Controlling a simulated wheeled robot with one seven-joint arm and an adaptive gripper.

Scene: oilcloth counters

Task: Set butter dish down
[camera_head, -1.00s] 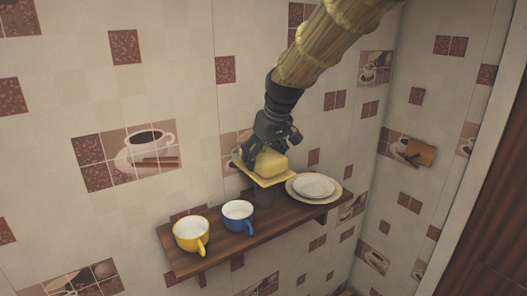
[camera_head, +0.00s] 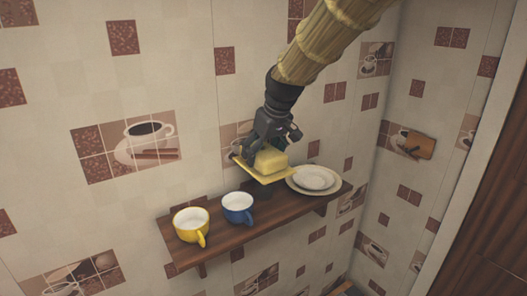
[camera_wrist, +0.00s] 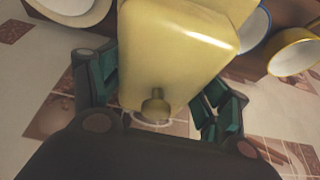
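The butter dish is a pale yellow lidded block on a flat yellow tray (camera_head: 270,165). It hangs in my gripper (camera_head: 272,138) just above the wooden shelf (camera_head: 225,240), between the blue cup and the plates, and looks slightly tilted. In the wrist view, the butter dish (camera_wrist: 175,50) fills the middle, with its small round knob towards me. The gripper's green-padded fingers (camera_wrist: 158,95) lie along both sides of it. Whether its underside touches anything is hidden.
A blue cup (camera_head: 238,207) and a yellow cup (camera_head: 191,223) stand on the shelf to the left. Stacked white plates (camera_head: 314,179) lie to the right. The tiled wall is close behind.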

